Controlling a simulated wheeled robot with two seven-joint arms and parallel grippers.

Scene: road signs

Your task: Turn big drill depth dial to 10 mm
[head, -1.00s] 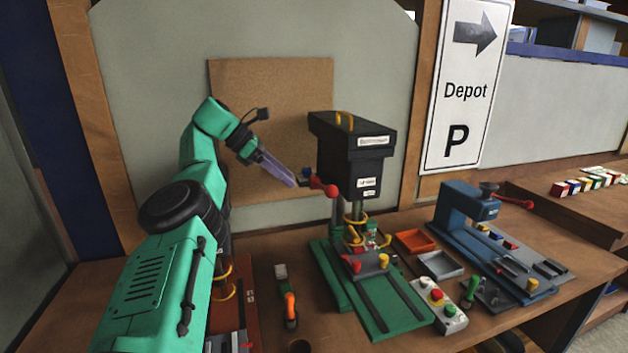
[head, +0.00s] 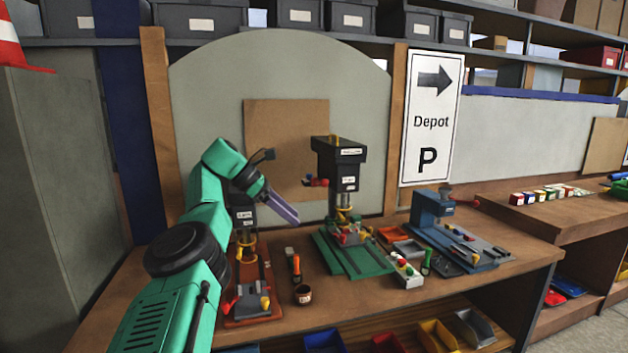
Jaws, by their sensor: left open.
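The big drill (head: 340,160), with a black head, stands on a green base (head: 360,262) at the middle of the workbench. A small blue knob (head: 308,176) and a red ball-ended handle (head: 321,182) show on the left side of its head. Dial markings are too small to read. My left gripper (head: 287,213), with pale purple fingers, is open and empty. In the picture it is left of and lower than the blue knob, apart from the drill. My right gripper is not in view.
A smaller drill on a red-brown base (head: 254,290) stands partly behind my left arm. A blue press (head: 432,212) stands to the right. An orange-handled tool (head: 295,265), a dark cup (head: 303,295) and a button box (head: 407,273) lie on the workbench (head: 340,300).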

